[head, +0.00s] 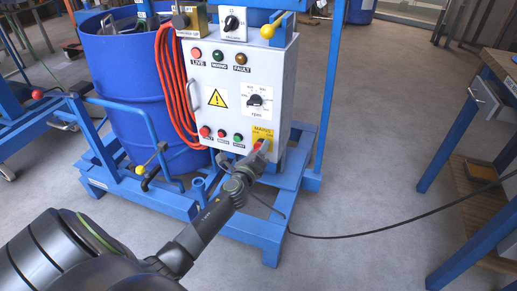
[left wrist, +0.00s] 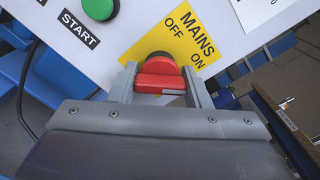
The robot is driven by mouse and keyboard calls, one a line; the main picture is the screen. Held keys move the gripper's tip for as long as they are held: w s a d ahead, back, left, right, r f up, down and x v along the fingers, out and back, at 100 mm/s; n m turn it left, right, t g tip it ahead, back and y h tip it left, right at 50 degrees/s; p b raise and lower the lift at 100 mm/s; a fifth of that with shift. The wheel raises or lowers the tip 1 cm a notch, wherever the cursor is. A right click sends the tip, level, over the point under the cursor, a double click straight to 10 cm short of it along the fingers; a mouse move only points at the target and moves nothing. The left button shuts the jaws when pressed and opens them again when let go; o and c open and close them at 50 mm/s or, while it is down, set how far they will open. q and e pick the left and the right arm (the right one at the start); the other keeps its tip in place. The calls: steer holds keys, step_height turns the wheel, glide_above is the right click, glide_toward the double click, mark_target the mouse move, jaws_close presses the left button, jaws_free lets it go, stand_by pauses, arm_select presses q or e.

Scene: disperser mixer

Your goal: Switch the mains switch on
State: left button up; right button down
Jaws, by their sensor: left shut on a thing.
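The mains switch is a red rotary handle (left wrist: 160,78) on a yellow plate (left wrist: 175,38) marked MAINS, OFF and ON. In the head view the yellow plate (head: 263,131) is at the lower right of the grey control box (head: 231,100), and a bit of the red handle (head: 257,145) shows. My left gripper (head: 262,148) reaches up to it from below. In the left wrist view its two fingers (left wrist: 160,88) are shut on the handle, one on each side.
A green START button (left wrist: 97,8) is beside the plate. Above are a black rotary knob (head: 255,100) and LIVE, MIXING and FAULT lamps. Red hose (head: 170,75) hangs at the box's left, by a blue drum (head: 125,80). A blue table (head: 470,120) stands at right; open floor lies between.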

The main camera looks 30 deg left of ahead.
arm_select(q)
steer(key=shift+f, duration=0.1)
arm_select(e)
steer(key=shift+s+f, duration=0.1)
steer(key=shift+f, duration=0.1)
arm_select(q)
steer(key=o, duration=1)
arm_select(e)
steer(key=shift+r, duration=0.1)
arm_select(q)
steer(key=shift+s, duration=0.2)
steer(key=v, duration=1.7)
steer(key=shift+p, duration=0.35)
arm_select(e)
steer(key=shift+s+d+f+g, duration=0.1)
steer(key=shift+f+g, duration=0.2)
